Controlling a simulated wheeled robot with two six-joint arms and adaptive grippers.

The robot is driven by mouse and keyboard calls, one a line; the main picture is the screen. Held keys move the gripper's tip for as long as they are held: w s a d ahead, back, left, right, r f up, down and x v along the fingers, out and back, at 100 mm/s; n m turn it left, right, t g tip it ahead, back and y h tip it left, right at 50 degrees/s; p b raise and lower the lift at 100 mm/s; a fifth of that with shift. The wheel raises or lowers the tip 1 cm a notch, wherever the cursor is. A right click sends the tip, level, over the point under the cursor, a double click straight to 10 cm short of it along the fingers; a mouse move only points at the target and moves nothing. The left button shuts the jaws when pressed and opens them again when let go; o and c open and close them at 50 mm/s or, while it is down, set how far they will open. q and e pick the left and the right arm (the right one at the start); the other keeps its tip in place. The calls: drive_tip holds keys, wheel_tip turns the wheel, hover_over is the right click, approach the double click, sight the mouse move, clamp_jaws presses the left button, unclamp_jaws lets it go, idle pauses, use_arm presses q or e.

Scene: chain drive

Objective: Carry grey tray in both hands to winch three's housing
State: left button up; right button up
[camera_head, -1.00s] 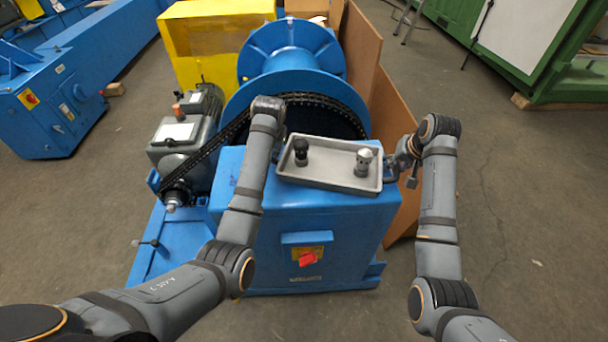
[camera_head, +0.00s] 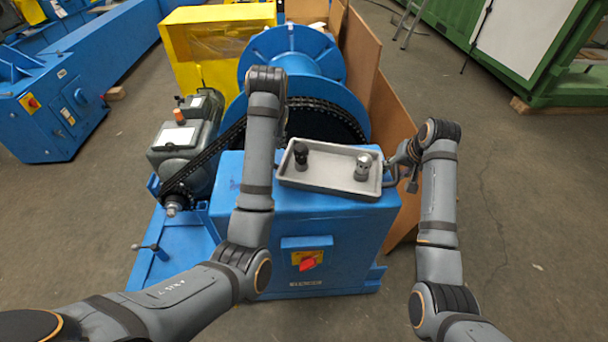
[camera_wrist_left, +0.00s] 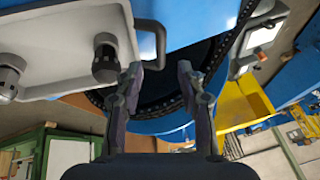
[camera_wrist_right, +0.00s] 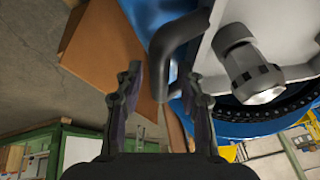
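The grey tray (camera_head: 330,180) lies on top of the blue winch housing (camera_head: 305,225), slightly askew. It carries a black-topped fitting (camera_head: 300,155) and a silver-topped fitting (camera_head: 363,167). The left fingers are hidden behind the arm in the head view. Whether that finger touches the handle I cannot tell.
A blue drum with a chain (camera_head: 325,108) stands behind the housing, with a grey motor (camera_head: 180,140) to its left. Brown boards (camera_head: 393,105) lean behind the tray's right end. Bare floor (camera_head: 520,210) lies to the right.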

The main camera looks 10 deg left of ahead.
use_arm(q)
drive_tip(key=shift+s+d+r, duration=0.1)
drive_tip(key=shift+s+r, duration=0.15)
drive_tip(key=shift+r, duration=0.25)
use_arm(e)
drive_tip(key=v, duration=1.2)
